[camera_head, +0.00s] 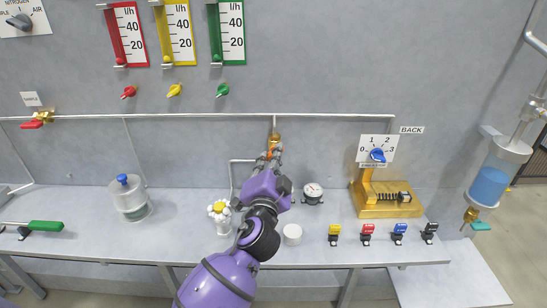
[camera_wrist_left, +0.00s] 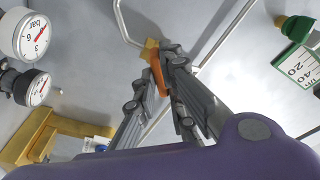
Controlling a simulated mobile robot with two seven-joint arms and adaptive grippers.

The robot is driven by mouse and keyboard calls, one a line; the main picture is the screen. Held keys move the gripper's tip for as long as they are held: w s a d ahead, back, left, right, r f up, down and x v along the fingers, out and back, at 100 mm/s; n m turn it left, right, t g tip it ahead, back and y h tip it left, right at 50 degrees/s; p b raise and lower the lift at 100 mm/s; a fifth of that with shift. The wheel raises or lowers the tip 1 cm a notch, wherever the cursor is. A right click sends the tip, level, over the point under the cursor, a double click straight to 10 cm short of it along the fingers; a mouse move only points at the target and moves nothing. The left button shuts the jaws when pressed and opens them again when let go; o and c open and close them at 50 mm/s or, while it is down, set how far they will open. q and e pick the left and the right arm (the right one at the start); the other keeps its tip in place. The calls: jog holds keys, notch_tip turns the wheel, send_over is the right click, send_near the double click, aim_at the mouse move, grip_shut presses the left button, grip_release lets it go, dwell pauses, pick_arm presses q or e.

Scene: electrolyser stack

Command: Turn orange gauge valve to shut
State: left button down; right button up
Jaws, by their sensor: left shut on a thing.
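The orange gauge valve's brass body (camera_head: 275,138) is on the thin pipe that drops from the wall pipe, at the middle of the head view. Its orange handle (camera_wrist_left: 157,72) shows between my left fingers in the left wrist view. My left gripper (camera_head: 270,153) reaches up to the valve from the front and is shut on the handle. In the head view the fingers hide most of the handle. The handle's exact angle is hard to tell. My right gripper is in neither view.
A round gauge (camera_head: 313,190) stands on the bench right of my left wrist. A gold stand (camera_head: 368,198) is further right. Coloured flow meters (camera_head: 181,35) hang above.

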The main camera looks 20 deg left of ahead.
pick_arm(q)
jog(key=shift+m, duration=1.9)
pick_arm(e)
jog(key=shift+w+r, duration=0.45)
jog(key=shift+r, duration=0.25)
pick_arm(q)
jog(key=m+g, duration=0.1)
jog(key=m, duration=0.3)
jog(key=shift+r+h, duration=0.1)
jog(key=shift+h, duration=0.3)
jog(key=c, duration=1.7)
grip_release()
jog(key=shift+s, duration=0.1)
jog(key=s, duration=0.2)
jog(key=s+d, duration=0.1)
jog(key=s, duration=0.1)
jog(key=s+d, duration=0.1)
jog(key=s, duration=0.1)
jog(key=shift+s, duration=0.25)
